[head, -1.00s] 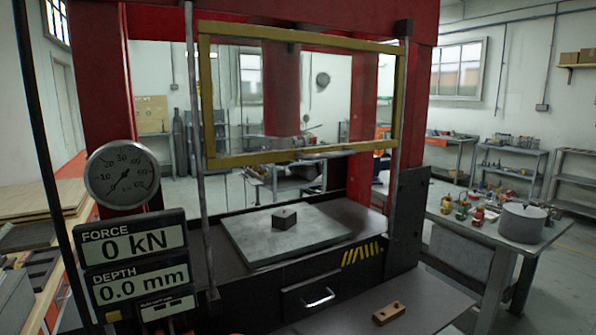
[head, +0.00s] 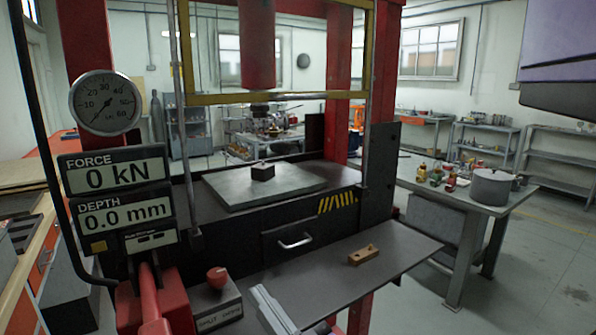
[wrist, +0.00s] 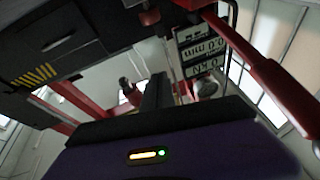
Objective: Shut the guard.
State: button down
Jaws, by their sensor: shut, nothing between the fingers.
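The guard (head: 300,96) is a clear panel in a yellow frame, held between two upright rods on the red press. In the head view its lower bar hangs well above the press plate (head: 225,190), leaving an open gap; its top is cut off. A small dark block (head: 263,172) sits on the plate below the press ram (head: 257,50). My gripper (wrist: 157,86) appears as dark shut fingers in the wrist view, empty and apart from the guard. The guard cannot be made out clearly in the wrist view.
A gauge (head: 106,102) and force and depth displays (head: 118,188) stand left of the press. A red lever (head: 150,305) rises at the lower left. A front shelf (head: 330,270) carries a wooden piece (head: 363,255). A side table (head: 470,205) holds a pot (head: 492,187).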

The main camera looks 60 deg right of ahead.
jog(key=w+d+r+m+h+b, duration=0.1)
jog(key=d+r+m+h+b, duration=0.35)
jog(key=d+r, duration=0.9)
jog(key=s+d+r+n, duration=0.1)
jog(key=d+r+n, duration=0.1)
jog(key=r, duration=0.7)
jog(key=s+d+r+n+p, duration=0.1)
jog(key=s+d+r+n, duration=0.1)
jog(key=r, duration=0.7)
jog(key=shift+s+d+t+y, duration=0.25)
jog(key=shift+d+t+y, duration=0.05)
jog(key=shift+y, duration=0.15)
